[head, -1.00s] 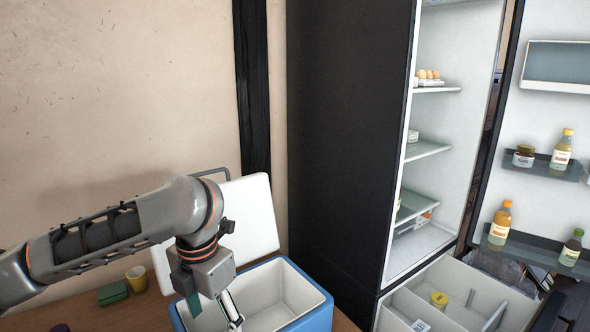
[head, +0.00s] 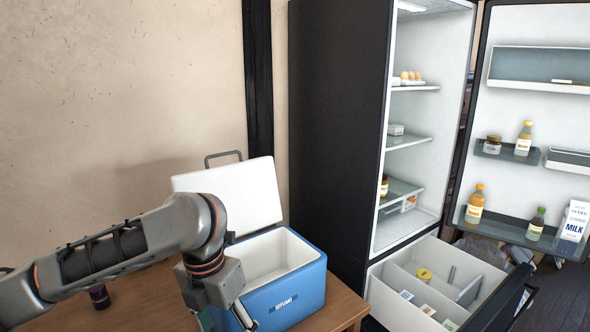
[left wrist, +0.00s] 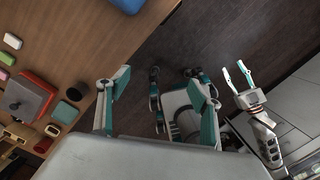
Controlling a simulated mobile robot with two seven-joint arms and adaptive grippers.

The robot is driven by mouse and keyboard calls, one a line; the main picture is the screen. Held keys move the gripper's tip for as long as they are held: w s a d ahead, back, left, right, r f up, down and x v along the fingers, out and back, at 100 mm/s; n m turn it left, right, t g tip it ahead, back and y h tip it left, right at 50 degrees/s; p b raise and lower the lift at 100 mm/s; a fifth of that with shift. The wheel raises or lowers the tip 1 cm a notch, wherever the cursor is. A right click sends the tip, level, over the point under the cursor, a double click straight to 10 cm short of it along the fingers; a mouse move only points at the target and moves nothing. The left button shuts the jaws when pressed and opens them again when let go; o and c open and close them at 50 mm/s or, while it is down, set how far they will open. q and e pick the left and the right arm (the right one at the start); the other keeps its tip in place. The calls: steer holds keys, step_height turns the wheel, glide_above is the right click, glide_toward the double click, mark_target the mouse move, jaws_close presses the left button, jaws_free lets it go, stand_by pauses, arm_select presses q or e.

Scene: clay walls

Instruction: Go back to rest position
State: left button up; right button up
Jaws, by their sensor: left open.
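My left arm comes in from the left in the head view. Its gripper (head: 240,318) points down beside the front-left side of the blue cooler (head: 290,301), with its tips near the bottom edge of the picture. In the left wrist view the two fingers of my left gripper (left wrist: 158,100) are wide apart with nothing between them, over the table edge and dark floor. My right gripper (left wrist: 236,75) shows at the right of that view, its fingers apart and empty. It is not in the head view.
The cooler's white lid (head: 229,198) stands open. The wooden table (head: 343,306) carries it and several small items. At the right, the fridge (head: 340,130) has its door (head: 480,140) open and its drawer (head: 395,304) pulled out. Dark floor (left wrist: 215,35) is clear beyond the table.

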arm_select(q)
steer(key=d+f+n+t+h+b, duration=0.2)
steer(key=d+f+n+h, duration=0.2)
steer(key=d+f+n, duration=0.45)
steer(key=d+f+n+t+h+b, duration=0.15)
steer(key=d+f+n+h, duration=0.3)
steer(key=f+n, duration=0.7)
steer(key=s+a+f+n+t+y+b, duration=0.25)
steer(key=s+a+f+n+t, duration=0.2)
steer(key=a+f+n, duration=0.6)
steer(key=s+a+f+n+t+y, duration=0.1)
steer(key=s+a+f+n+y, duration=0.3)
steer(key=s+a+f+n, duration=0.2)
steer(key=s+a+f, duration=0.2)
steer(key=s+a, duration=0.1)
steer(key=shift+s+a+f+t, duration=0.3)
steer(key=shift+s+a+t, duration=0.05)
steer(key=shift+a+t, duration=0.05)
arm_select(e)
step_height(320, 180, down, 7)
steer(key=shift+f, duration=0.15)
